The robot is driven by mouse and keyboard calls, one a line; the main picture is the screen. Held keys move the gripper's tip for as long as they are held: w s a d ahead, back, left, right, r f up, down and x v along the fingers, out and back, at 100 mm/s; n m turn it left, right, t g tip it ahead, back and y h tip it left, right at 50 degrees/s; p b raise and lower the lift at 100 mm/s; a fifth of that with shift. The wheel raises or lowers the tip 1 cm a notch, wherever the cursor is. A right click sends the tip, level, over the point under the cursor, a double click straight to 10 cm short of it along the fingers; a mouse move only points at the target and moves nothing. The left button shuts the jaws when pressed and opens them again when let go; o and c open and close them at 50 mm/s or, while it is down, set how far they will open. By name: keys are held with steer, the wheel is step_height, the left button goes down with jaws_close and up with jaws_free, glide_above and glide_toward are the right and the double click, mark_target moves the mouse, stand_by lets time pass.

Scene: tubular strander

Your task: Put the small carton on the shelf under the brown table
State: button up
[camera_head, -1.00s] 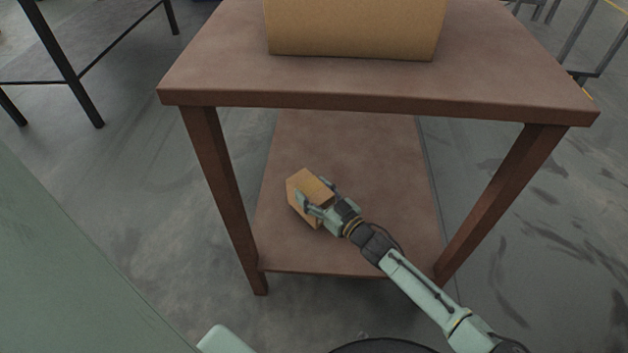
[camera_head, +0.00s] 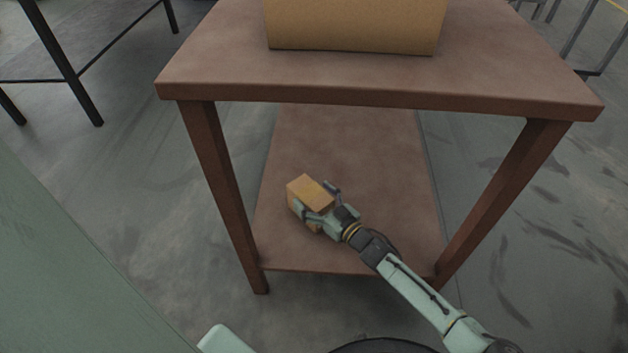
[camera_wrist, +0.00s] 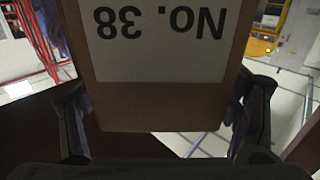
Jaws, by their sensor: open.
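The small carton (camera_head: 310,194) is a tan box over the lower shelf (camera_head: 350,150) of the brown table (camera_head: 380,97). It looks set on the shelf near the left front, though its underside is hidden. My gripper (camera_head: 318,202) is around the carton from the front right, its fingers open on either side. In the wrist view the carton (camera_wrist: 160,100) fills the middle with a white label reading "No. 38" upside down. Gaps show between it and the finger pads (camera_wrist: 160,120).
A larger cardboard box (camera_head: 355,25) stands on the tabletop. The table legs (camera_head: 222,190) flank the shelf opening, and the tabletop overhangs it. The shelf is bare behind and right of the carton. A black-legged frame (camera_head: 70,75) stands at upper left.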

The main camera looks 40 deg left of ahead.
steer(key=shift+r, duration=0.2)
steer(key=p+v, duration=0.1)
steer(key=v, duration=1.1)
steer(key=shift+f, duration=0.1)
